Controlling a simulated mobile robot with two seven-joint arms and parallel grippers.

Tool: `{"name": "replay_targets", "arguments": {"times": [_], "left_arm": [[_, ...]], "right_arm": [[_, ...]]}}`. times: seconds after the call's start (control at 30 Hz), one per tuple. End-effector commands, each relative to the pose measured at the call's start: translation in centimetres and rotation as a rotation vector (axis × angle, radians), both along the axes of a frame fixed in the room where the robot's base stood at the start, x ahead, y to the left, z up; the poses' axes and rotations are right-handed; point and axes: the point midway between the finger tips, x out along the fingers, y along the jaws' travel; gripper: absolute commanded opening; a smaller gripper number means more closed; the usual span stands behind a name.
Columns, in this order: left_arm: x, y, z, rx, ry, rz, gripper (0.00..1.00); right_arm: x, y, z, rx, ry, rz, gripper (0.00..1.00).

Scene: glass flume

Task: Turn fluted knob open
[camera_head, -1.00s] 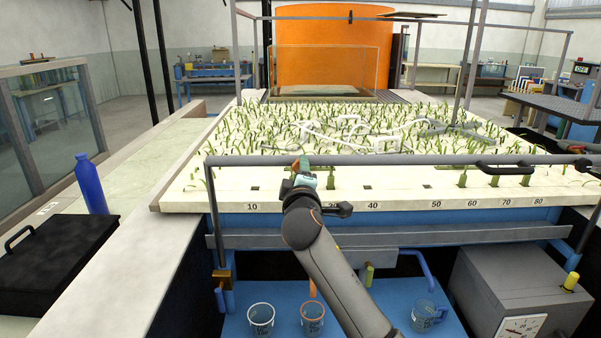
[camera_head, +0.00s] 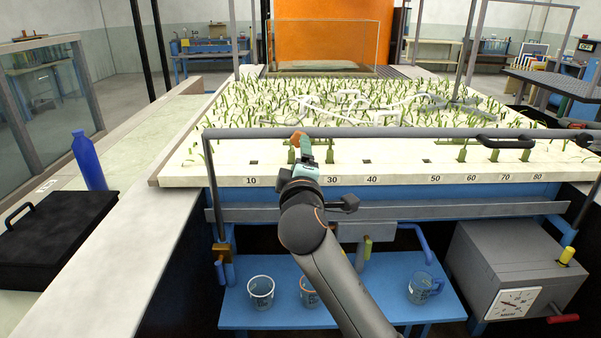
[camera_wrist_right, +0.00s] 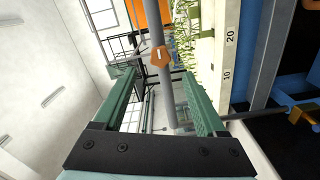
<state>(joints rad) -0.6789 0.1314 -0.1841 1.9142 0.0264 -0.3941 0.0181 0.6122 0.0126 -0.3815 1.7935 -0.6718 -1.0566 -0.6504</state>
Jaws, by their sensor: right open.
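The orange fluted knob (camera_head: 297,137) sits on the grey rail (camera_head: 400,132) along the front of the planted bed. In the right wrist view the knob (camera_wrist_right: 160,56) shows on the rail, framed in the gap between my green fingers and seemingly just past their tips. My right gripper (camera_head: 303,148) is open and empty, close in front of the knob, and partly hides it in the head view. Its fingers (camera_wrist_right: 157,74) stand wide apart in the wrist view. I cannot tell whether they touch the rail. My left gripper is not in view.
Green plants fill the bed (camera_head: 215,168) behind the rail. A black handle (camera_head: 505,143) is on the rail to the right. Cups, including one (camera_head: 261,291), stand on the blue lower shelf. A blue bottle (camera_head: 88,160) and black case (camera_head: 62,232) are at left.

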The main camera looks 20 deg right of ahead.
Motion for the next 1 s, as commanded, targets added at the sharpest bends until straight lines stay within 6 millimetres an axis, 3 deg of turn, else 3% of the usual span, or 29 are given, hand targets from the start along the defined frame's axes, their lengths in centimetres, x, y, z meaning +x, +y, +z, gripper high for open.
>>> {"name": "replay_targets", "arguments": {"times": [0.1,0.3,0.77,0.87,0.97,1.0], "left_arm": [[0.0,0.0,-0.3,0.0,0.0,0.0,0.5],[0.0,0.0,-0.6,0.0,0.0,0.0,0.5],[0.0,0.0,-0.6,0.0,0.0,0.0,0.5],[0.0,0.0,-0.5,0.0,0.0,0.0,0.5],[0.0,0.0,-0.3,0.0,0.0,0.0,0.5],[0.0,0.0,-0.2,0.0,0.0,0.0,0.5]], "right_arm": [[-2.1,0.7,-0.1,0.0,-0.001,0.002,0.73],[-4.4,1.3,-0.1,0.0,0.0,0.001,0.73],[-5.1,1.4,-0.1,0.001,0.002,0.0,0.73],[-5.0,1.6,-1.8,0.022,0.025,0.017,0.73],[-5.1,1.8,-6.2,0.086,0.084,0.057,0.73],[-5.4,1.9,-8.6,0.128,0.115,0.079,0.73]]}}
